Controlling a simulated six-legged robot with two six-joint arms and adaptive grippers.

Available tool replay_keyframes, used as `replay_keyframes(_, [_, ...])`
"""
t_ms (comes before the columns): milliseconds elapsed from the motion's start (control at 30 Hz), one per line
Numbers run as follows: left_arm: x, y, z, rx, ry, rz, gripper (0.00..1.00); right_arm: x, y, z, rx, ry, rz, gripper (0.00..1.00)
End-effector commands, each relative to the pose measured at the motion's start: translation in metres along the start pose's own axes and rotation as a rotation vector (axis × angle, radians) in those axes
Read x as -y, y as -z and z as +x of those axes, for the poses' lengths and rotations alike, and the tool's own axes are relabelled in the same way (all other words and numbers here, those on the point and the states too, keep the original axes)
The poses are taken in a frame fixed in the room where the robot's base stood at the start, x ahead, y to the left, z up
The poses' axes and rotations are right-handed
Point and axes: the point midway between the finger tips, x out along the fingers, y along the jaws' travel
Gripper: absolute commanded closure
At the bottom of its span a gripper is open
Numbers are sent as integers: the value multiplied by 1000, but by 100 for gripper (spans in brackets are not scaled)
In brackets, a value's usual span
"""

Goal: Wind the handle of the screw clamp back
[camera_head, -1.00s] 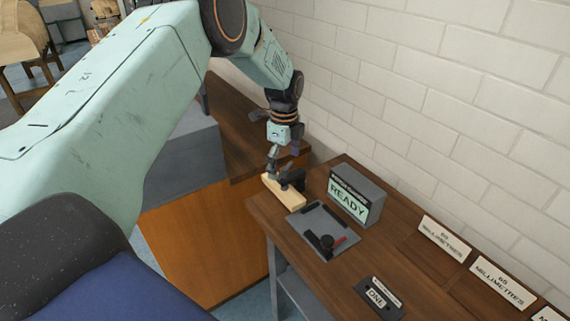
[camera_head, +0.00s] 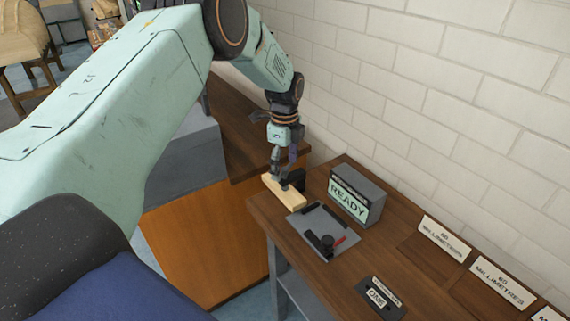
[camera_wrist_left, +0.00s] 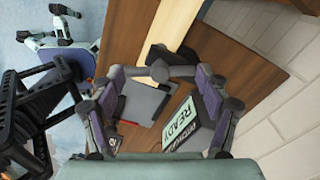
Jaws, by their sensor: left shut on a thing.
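My left gripper (camera_head: 283,171) is over the pale wooden bar at the near end of the bench. The clamp's dark body (camera_head: 298,178) sits at the bar, partly hidden behind the fingers. The wooden bar (camera_head: 290,197) lies across the bench corner, and it also shows in the left wrist view (camera_wrist_left: 170,25). My right gripper is not clearly in view.
A grey box (camera_head: 352,195) reading READY stands right of the clamp. In front lies a grey plate (camera_head: 318,232) with a dark knob and red lever. A small plaque marked ONE (camera_head: 379,297) and millimetre signs (camera_head: 446,238) lie on the bench. A brick wall bounds the back.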

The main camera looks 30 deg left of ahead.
Motion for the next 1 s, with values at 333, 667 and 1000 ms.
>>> replay_keyframes(333, [0, 1, 0, -2, -1, -70, 56, 0, 0, -4, 0, 0, 0, 60])
replay_keyframes(667, [-1, 2, 0, -2, -2, -329, 56, 0, 0, -16, 0, 0, 0, 60])
replay_keyframes(1000, [-1, 2, 0, -2, -3, -653, 56, 0, 0, -27, 0, 0, 0, 60])
